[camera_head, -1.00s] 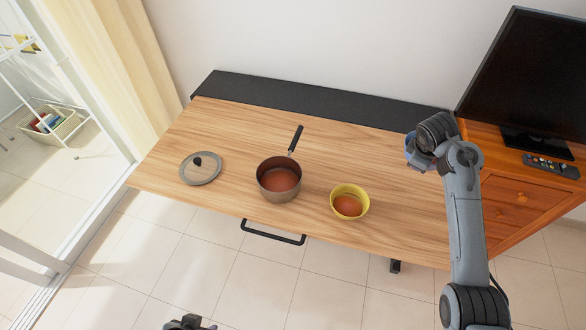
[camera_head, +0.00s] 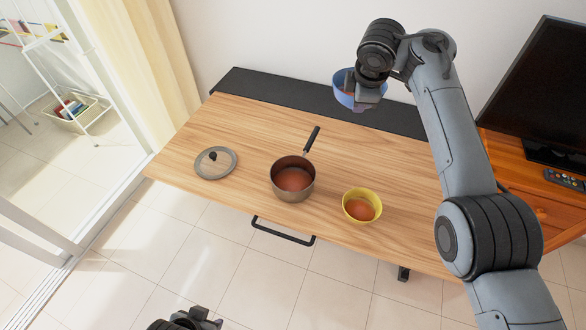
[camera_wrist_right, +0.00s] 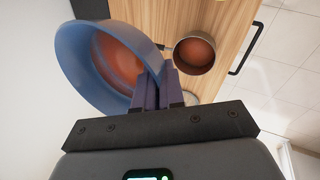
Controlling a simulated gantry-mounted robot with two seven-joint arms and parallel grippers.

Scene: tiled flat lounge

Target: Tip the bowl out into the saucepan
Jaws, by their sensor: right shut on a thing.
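My right gripper (camera_head: 366,97) is shut on the rim of a blue bowl (camera_head: 345,97), held in the air over the back of the table. In the right wrist view the blue bowl (camera_wrist_right: 72,50) shows reddish-brown contents inside, and the gripper fingers (camera_wrist_right: 157,92) pinch its rim. A brown saucepan (camera_head: 293,196) with a black handle stands on the table, left of and nearer than the bowl, with reddish-brown contents or interior. The saucepan (camera_wrist_right: 195,52) also shows in the right wrist view, apart from the bowl. My left gripper (camera_head: 190,321) is partly cut off at the bottom edge.
A yellow bowl (camera_head: 362,193) with reddish-brown contents stands right of the saucepan. A glass lid (camera_head: 215,166) lies to its left. The wooden table (camera_head: 240,125) has a black strip (camera_head: 290,96) at the back. A television (camera_head: 550,95) and remote (camera_head: 565,179) are at the right.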

